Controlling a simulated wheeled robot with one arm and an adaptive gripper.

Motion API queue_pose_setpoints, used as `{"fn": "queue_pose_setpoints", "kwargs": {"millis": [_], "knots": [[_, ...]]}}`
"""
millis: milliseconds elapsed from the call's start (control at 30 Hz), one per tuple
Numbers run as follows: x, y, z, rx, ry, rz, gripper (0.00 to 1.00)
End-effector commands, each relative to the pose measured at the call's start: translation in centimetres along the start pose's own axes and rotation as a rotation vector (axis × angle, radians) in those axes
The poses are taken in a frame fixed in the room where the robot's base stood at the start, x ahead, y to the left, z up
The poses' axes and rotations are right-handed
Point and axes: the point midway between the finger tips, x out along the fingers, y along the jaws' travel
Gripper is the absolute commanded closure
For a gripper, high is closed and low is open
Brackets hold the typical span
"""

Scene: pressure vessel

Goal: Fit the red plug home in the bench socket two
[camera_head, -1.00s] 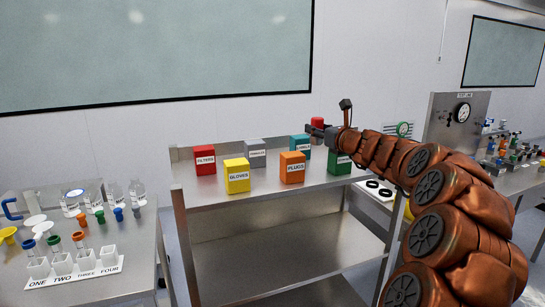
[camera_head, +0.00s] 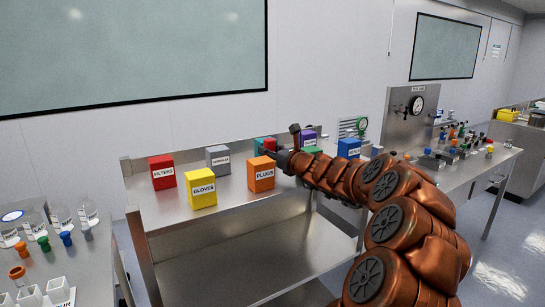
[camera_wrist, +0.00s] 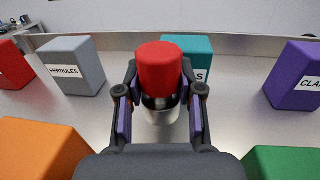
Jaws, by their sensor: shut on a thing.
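The red plug (camera_wrist: 160,72) is held between the fingers of my gripper (camera_wrist: 159,108) in the wrist view. It has a red cap above a shiny metal lower part, and looks upright. My gripper is shut on it. In the head view my gripper (camera_head: 277,155) is over the shelf bench, behind the orange box, and a bit of red shows by it. I cannot make out a socket marked two; small fittings line the right-hand bench (camera_head: 470,168), too small to tell apart.
The shelf bench (camera_head: 225,215) holds several labelled boxes: FILTERS (camera_head: 162,171), FERRULES (camera_head: 218,159), GLOVES (camera_head: 201,188), PLUGS (camera_head: 261,174), plus a purple one (camera_wrist: 296,75) and a teal one (camera_wrist: 196,53) near my gripper. A gauge panel (camera_head: 405,125) stands on the right-hand bench. Floor shows at right.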

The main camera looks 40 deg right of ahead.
Motion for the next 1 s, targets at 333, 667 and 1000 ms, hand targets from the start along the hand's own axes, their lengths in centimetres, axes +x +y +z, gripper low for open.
{"fn": "queue_pose_setpoints", "kwargs": {"millis": [333,667,1000], "knots": [[-0.2,-0.3,-2.1,0.0,-0.003,-0.004,1.0],[-0.2,-0.3,-2.4,0.0,-0.001,-0.004,0.56],[-0.2,-0.3,-2.3,0.0,0.0,-0.004,0.53]]}}
